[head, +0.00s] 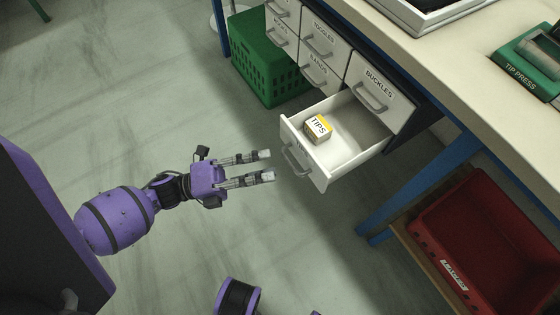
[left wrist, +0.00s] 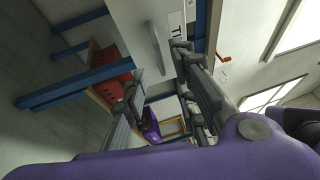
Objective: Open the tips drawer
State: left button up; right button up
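The tips drawer (head: 340,152) is pulled well out of the cabinet in the head view. A small white and yellow box labelled TIPS (head: 317,130) sits inside it. Its grey handle (head: 296,160) is on the front face. My left gripper (head: 268,165) points at the drawer front with its fingers spread, empty, a short gap from the handle. In the left wrist view the left gripper (left wrist: 155,80) shows its open fingers, with a drawer handle (left wrist: 159,48) ahead. My right gripper is not visible.
Closed drawers, including the buckles drawer (head: 375,95), are above. A green crate (head: 262,65) stands behind, left of the cabinet. A red bin (head: 490,245) and blue table legs (head: 425,185) are at the right.

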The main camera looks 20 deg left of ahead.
pick_arm(q)
jog(key=v, duration=0.6)
jog(key=shift+a, duration=0.25)
jog(key=shift+s, duration=0.15)
